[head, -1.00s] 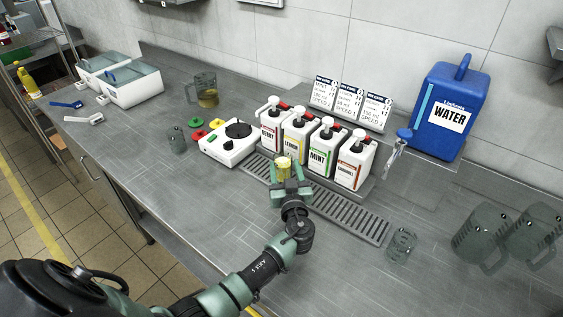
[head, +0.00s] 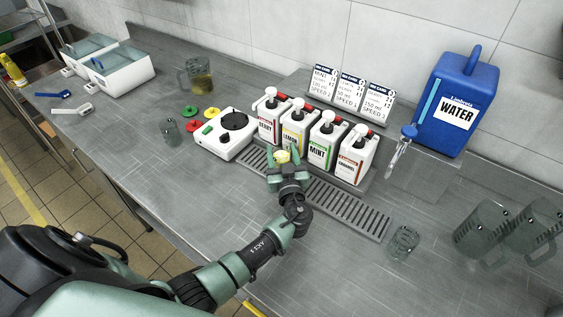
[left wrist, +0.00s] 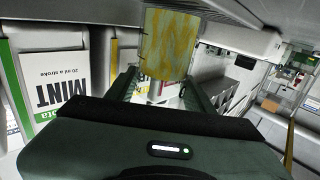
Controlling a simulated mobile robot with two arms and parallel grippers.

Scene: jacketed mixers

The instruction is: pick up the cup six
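A small cup with yellow contents (head: 282,157) is at the front of the lemon dispenser, above the drip grate. It also shows large between the fingers in the left wrist view (left wrist: 168,45). My left gripper (head: 285,166) has one finger on each side of its lower part and appears shut on it. No number is readable on any cup. An empty glass cup (head: 403,242) stands on the counter right of the grate, and another (head: 171,132) stands left of the blender base. My right gripper is not in view.
Several pump dispensers, including mint (head: 321,142), stand behind the grate (head: 345,210). The white blender base (head: 222,140) is left, the blue water container (head: 455,105) at the back right. Glass pitchers (head: 480,230) stand far right. The front counter is clear.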

